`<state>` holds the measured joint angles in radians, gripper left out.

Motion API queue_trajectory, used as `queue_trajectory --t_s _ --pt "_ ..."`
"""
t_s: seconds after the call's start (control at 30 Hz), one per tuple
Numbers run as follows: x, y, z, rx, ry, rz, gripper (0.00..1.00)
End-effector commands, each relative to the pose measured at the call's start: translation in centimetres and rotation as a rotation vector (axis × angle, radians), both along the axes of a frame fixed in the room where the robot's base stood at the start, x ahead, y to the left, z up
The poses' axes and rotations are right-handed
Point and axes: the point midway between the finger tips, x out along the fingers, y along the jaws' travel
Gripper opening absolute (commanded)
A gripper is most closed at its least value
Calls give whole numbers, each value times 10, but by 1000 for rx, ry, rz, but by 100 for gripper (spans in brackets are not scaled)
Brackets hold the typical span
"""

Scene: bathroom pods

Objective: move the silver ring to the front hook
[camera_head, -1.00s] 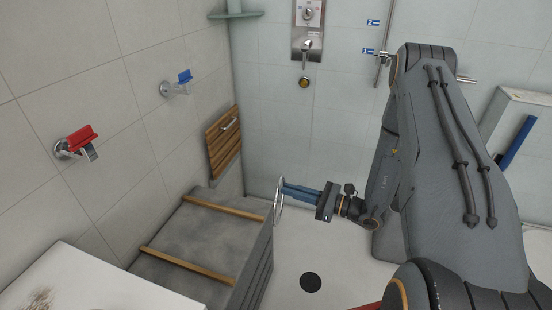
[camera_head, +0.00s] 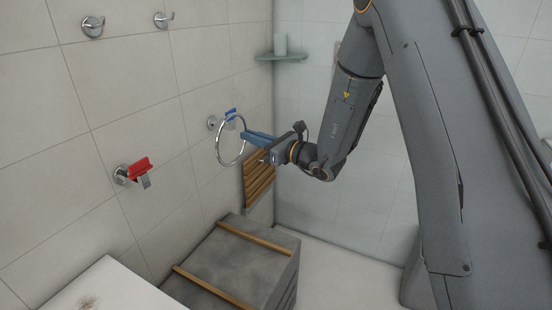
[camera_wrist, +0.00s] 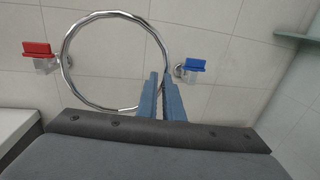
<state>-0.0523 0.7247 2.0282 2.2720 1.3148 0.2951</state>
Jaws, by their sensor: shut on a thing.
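The silver ring (camera_head: 219,150) is held upright by my gripper (camera_head: 248,137), whose blue fingers are shut on its right side. In the wrist view the ring (camera_wrist: 66,75) stands out to the left of my blue fingertips (camera_wrist: 160,82), in front of the tiled wall. Two chrome hooks are on the left wall, high up: the nearer one (camera_head: 93,27) at the left and the farther one (camera_head: 164,20) to its right. Both are empty, above and left of the ring. The hooks do not show in the wrist view.
A red-handled tap (camera_head: 138,170) and a blue-handled tap (camera_head: 230,117) stick out from the left wall; the ring overlaps the blue one in the head view. Below are a folded wooden seat (camera_head: 259,180) and a grey box with wooden strips (camera_head: 225,262). A corner shelf (camera_head: 283,57) is behind.

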Motion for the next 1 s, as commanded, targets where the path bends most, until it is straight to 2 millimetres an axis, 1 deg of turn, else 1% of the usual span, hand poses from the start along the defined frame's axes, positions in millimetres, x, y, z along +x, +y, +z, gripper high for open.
queue_trajectory --t_s 0.03,0.07,0.1,0.27,0.3,0.37,0.4,0.6,0.7,0.8,0.9,1.0 --pt "-3 16 23 1 -7 1 0" --pt "-4 23 33 0 -6 -3 0" --pt "-6 32 47 1 -6 -6 0" --pt "-16 69 101 1 -6 -21 0" --pt "-20 79 114 1 -6 -24 0" --pt "-26 92 135 3 -6 -28 0" --pt "-31 100 148 3 -6 -31 0" --pt "-59 140 212 3 -6 -38 0" --pt "-73 154 237 3 -5 -39 0" --pt "-84 165 256 2 -3 -41 0" --pt "-92 171 267 2 -3 -40 0" --pt "-95 174 272 1 -1 -42 0"
